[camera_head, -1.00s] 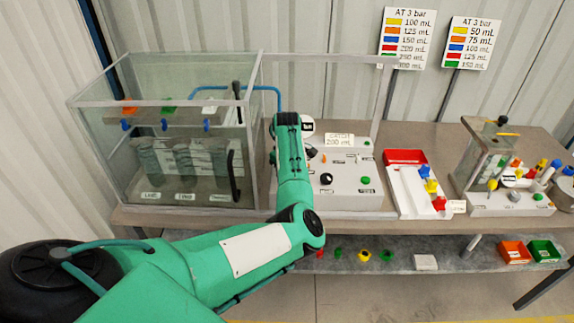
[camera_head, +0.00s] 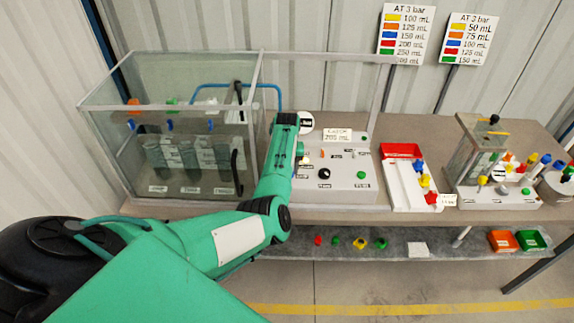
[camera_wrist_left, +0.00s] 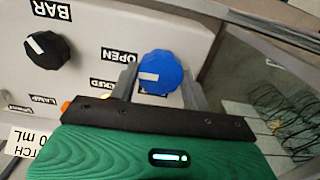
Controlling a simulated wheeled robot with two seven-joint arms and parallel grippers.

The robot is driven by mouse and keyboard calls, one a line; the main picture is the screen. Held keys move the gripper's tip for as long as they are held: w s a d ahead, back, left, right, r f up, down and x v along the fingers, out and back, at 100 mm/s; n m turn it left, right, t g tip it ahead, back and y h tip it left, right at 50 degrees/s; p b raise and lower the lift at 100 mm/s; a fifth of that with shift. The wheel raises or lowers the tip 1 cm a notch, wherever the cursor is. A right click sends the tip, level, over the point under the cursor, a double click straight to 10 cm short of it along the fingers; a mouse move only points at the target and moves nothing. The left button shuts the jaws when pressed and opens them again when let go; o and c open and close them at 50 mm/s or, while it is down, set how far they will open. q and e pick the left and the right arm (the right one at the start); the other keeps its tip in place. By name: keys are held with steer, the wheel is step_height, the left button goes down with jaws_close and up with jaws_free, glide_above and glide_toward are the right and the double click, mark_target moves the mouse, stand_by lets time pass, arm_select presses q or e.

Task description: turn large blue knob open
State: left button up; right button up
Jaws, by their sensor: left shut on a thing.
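The large blue knob (camera_wrist_left: 160,75) is on a light grey panel in the left wrist view. Its white mark points left in that picture, toward a partly covered label reading "...CKED"; the upside-down "OPEN" label (camera_wrist_left: 118,54) is just above that. My left gripper (camera_wrist_left: 160,90) has a grey finger on each side of the knob and is shut on it. In the head view my left arm reaches the left end of the control box (camera_head: 340,178); the knob and fingers are hidden there. My right gripper is in neither view.
A black knob (camera_wrist_left: 47,49) sits beside the blue one on the panel. A glass tank (camera_head: 180,160) stands left of my forearm. A red-and-white tray (camera_head: 403,152) and a second small pump set (camera_head: 490,170) stand to the right on the bench.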

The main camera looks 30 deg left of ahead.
arm_select(q)
steer(key=shift+m, duration=0.3)
stand_by(0.4)
steer(key=o, duration=1)
steer(key=shift+r+b, duration=2.05)
steer(key=shift+r, duration=4.9)
